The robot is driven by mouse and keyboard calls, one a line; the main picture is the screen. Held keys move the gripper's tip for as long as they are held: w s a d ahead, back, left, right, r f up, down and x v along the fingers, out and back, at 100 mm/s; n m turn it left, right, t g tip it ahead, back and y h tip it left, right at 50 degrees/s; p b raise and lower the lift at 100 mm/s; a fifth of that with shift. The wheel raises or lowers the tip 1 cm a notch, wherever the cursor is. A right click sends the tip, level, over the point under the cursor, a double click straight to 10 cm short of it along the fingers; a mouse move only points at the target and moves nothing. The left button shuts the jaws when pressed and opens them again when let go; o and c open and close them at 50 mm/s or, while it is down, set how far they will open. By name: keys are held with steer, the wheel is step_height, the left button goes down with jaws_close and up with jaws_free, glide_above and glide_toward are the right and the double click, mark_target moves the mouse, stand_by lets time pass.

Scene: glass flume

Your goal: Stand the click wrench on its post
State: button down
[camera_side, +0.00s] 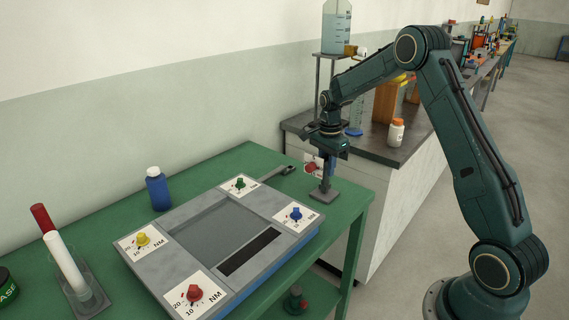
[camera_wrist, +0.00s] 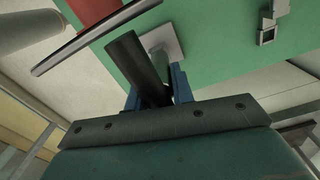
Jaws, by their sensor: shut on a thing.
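My gripper (camera_side: 328,158) points down above the right end of the green table, with its blue fingers shut on the click wrench. The wrench's dark cylindrical handle (camera_wrist: 138,70) shows between the fingers in the wrist view and looks upright or slightly tilted. Directly below stands the post, on a pale square base (camera_side: 323,196); the base (camera_wrist: 163,40) also shows past the handle in the wrist view. The wrench's lower end is hidden by the fingers and handle, so I cannot tell whether it touches the post.
A red and white part (camera_side: 312,164) is close beside my gripper. A grey metal tool (camera_side: 283,172) lies left of the post. A grey panel with coloured knobs (camera_side: 215,235) fills the table's middle. A blue bottle (camera_side: 158,189) stands behind it. The dark-topped bench (camera_side: 375,147) is close behind.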

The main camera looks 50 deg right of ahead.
steer(key=shift+f, duration=0.45)
stand_by(0.5)
steer(key=c, duration=1.1)
jaws_free()
steer(key=shift+f, duration=0.1)
step_height(320, 180, up, 14)
steer(key=shift+f, duration=0.15)
